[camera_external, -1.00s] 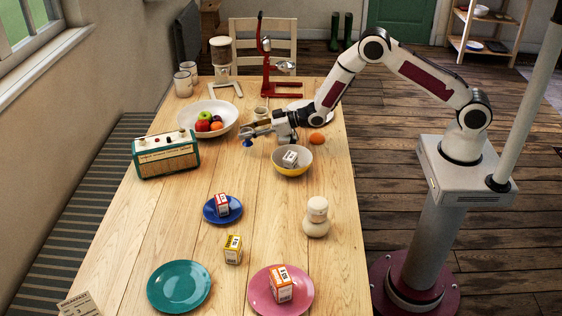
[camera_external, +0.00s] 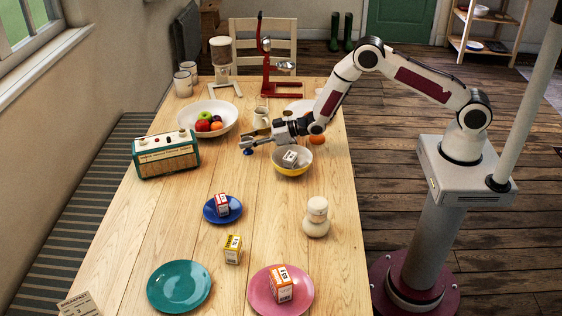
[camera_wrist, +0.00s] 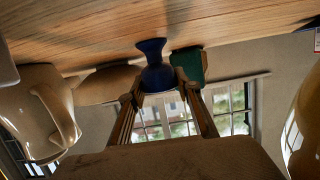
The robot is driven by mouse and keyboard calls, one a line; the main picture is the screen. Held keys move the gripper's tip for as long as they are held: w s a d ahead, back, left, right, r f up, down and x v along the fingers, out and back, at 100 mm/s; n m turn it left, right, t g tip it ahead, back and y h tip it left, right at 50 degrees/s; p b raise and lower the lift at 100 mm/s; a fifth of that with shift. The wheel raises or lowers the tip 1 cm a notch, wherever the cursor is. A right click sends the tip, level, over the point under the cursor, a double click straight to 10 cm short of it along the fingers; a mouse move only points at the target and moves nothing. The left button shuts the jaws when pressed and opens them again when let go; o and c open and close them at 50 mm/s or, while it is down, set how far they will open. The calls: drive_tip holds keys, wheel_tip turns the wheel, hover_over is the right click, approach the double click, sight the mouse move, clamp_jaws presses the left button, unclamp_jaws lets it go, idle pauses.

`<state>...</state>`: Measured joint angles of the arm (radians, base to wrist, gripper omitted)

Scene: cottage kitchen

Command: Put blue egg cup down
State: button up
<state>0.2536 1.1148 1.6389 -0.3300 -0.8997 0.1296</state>
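The blue egg cup (camera_external: 248,152) is at the tips of my gripper (camera_external: 249,142), on the bare table left of the yellow bowl (camera_external: 292,172). In the wrist view the egg cup (camera_wrist: 154,62) sits between the two fingers of my gripper (camera_wrist: 160,90), which appear to touch its sides. That view is upside down, with the table (camera_wrist: 90,30) at the top. The cup's foot is at or just above the wood; I cannot tell whether it touches.
A green radio (camera_external: 166,156) stands to the left and a fruit bowl (camera_external: 228,118) behind it. A cream jug (camera_external: 260,117) stands just behind my gripper. The yellow bowl holds a small box. A blue plate (camera_external: 210,213) lies nearer the front; the wood between is clear.

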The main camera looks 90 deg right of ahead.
drive_tip(key=shift+o, duration=1.3)
drive_tip(key=shift+r, duration=0.15)
drive_tip(key=shift+v, duration=6)
drive_tip(key=shift+r, duration=0.15)
